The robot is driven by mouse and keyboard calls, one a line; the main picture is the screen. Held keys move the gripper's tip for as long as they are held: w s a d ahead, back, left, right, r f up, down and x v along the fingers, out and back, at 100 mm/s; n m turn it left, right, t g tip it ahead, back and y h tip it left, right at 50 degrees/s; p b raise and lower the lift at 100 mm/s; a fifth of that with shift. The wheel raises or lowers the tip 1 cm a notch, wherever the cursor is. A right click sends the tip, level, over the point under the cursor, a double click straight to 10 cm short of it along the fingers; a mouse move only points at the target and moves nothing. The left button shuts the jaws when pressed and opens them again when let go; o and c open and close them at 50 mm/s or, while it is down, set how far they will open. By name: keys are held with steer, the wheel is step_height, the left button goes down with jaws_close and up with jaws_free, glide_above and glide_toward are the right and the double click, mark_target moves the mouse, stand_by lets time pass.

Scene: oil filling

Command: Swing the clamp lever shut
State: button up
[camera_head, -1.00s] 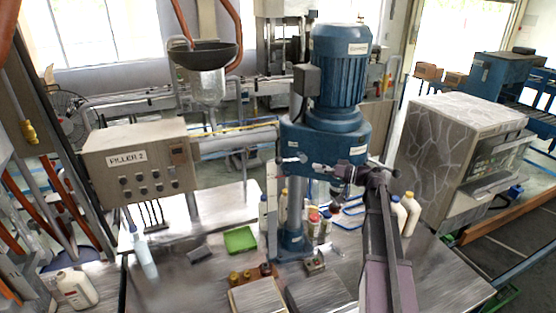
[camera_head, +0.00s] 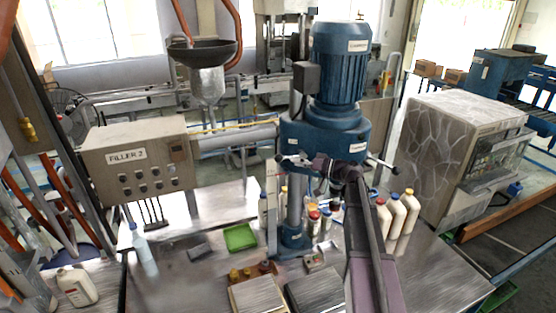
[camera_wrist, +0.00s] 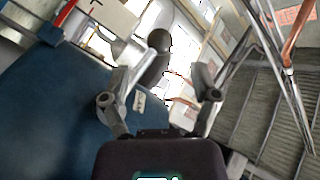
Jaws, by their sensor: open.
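My gripper (camera_head: 292,161) is at the left front of the blue machine head (camera_head: 325,135), its fingers pointing left. In the wrist view, its two grey fingers (camera_wrist: 163,99) are spread apart. A dark rounded knob (camera_wrist: 159,41) on a short grey stem shows between and beyond them; it looks like the end of a lever, and I see no finger closed on it. In the head view my gripper covers this spot, so the lever's angle is unclear. Another thin lever with a dark knob (camera_head: 395,170) sticks out at the right of the machine head.
The blue motor (camera_head: 339,65) stands above the machine head and the grey column (camera_head: 294,205) below. Several bottles (camera_head: 398,212) stand right of my arm. A green tray (camera_head: 240,237) and the control box (camera_head: 140,160) are at the left. Open bench lies in front of the box.

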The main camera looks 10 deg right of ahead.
mark_target(278, 159)
steer(key=shift+x, duration=3.4)
steer(key=c, duration=0.7)
steer(key=shift+a, duration=0.15)
steer(key=shift+c, duration=0.2)
